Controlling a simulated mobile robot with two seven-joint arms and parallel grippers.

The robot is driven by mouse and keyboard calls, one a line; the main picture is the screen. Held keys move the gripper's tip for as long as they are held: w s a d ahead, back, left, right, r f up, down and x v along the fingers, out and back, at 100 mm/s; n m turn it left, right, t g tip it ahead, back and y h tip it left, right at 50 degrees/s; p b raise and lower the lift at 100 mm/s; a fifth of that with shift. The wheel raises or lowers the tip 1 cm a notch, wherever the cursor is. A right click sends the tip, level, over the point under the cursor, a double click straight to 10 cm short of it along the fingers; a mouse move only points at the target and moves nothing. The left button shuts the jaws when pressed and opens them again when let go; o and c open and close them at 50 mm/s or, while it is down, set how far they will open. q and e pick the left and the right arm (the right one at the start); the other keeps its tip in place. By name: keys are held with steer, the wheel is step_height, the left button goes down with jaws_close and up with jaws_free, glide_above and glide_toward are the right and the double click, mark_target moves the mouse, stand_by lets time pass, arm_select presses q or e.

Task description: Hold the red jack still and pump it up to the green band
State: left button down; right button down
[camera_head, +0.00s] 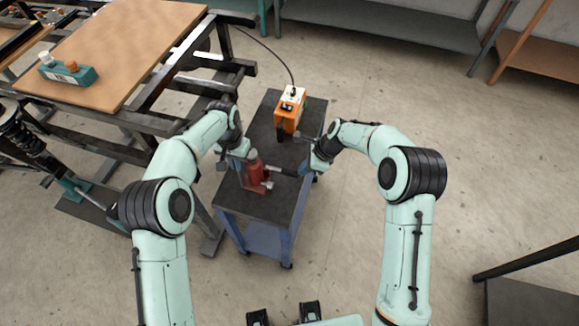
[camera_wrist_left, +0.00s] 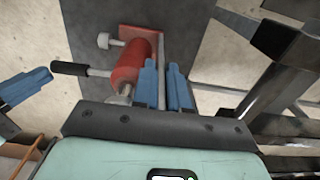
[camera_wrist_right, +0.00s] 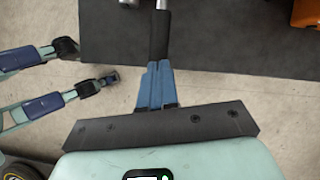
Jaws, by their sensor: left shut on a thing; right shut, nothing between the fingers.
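The red jack (camera_head: 254,172) stands on the dark top of the blue cart. Its red body (camera_wrist_left: 132,60) also shows in the left wrist view. My left gripper (camera_head: 244,158) is at the jack, its fingers shut on a thin part of it (camera_wrist_left: 163,85). The jack's handle (camera_head: 283,171) reaches right and ends in a black grip (camera_wrist_right: 160,35). My right gripper (camera_head: 308,170) is at the grip's outer end, its fingers (camera_wrist_right: 156,65) shut together with nothing between them. Whether the fingertips touch the grip I cannot tell. I make out no green band.
An orange box (camera_head: 288,110) with a cable stands farther back on the cart (camera_head: 262,205). A workbench (camera_head: 130,50) with a teal block (camera_head: 68,73) is at the upper left. A black spring strut (camera_head: 25,140) is at the far left. The floor right of the cart is clear.

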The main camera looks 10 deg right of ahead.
arm_select(q)
steer(key=shift+w+a+r, duration=0.1)
steer(key=shift+w+a, duration=0.05)
steer(key=shift+a, duration=0.05)
arm_select(e)
steer(key=v, duration=1.2)
arm_select(q)
steer(key=c, duration=1.1)
jaws_free()
arm_select(e)
steer(key=shift+a, duration=0.1)
arm_select(q)
steer(key=shift+d, duration=0.1)
step_height(320, 180, up, 12)
